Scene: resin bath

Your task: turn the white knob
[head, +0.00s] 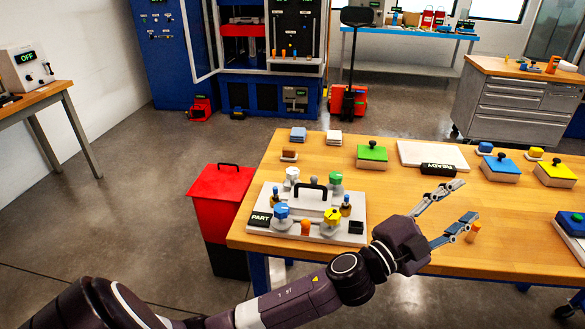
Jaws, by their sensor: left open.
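The white knob (292,174) stands at the back left of a light grey plate fixture (262,236) on the wooden table. The fixture also carries a green knob (336,180), a blue knob (281,212), a yellow knob (332,215) and a black handle (311,188). My left gripper (467,201) is open and empty, over the table to the right of the fixture. Its fingers point right, away from the white knob. The knob's lower part is partly hidden by the fixture's other parts. My right gripper is not in view.
A small orange peg (473,232) stands close to my left gripper's lower finger. Green (372,155), blue (497,168) and yellow (555,173) blocks with black knobs and a pale board (415,155) lie along the back. A red bin (215,195) stands left of the table.

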